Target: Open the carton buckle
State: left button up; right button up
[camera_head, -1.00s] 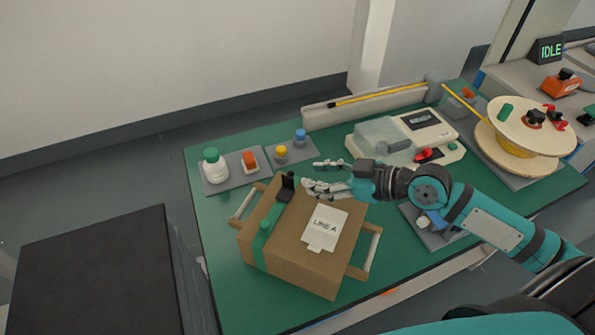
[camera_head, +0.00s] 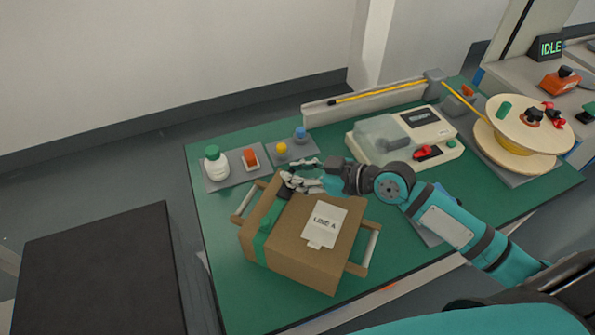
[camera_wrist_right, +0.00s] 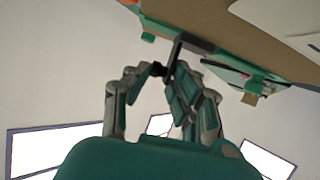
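The brown carton (camera_head: 292,262) stands on the green table, with a green strap (camera_head: 262,232) around its left end and a white label on top. The black buckle (camera_head: 285,194) sits on the strap at the carton's far top edge, partly covered by my right gripper (camera_head: 289,174). In the right wrist view, the fingers of my right gripper (camera_wrist_right: 167,72) bend in on both sides of the dark upright buckle part (camera_wrist_right: 176,48). I cannot tell whether they press on it. My left gripper is out of view.
A white machine (camera_head: 405,135) and a cable spool (camera_head: 520,130) stand to the right. A dark box top (camera_head: 100,270) is at the left.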

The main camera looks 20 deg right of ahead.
jog(key=shift+d, duration=0.1)
grip_shut()
jog(key=shift+w+d+f+m+b, duration=0.2)
jog(key=shift+w+m+b, duration=0.15)
jog(key=shift+b, duration=0.45)
jog(key=shift+d+m+g+y+b, duration=0.1)
jog(key=shift+m+g+y+b, duration=0.2)
jog(key=shift+m+y+b, duration=0.1)
jog(key=shift+r, duration=0.15)
jog(key=o, duration=0.8)
grip_release()
jog(key=shift+c, duration=0.2)
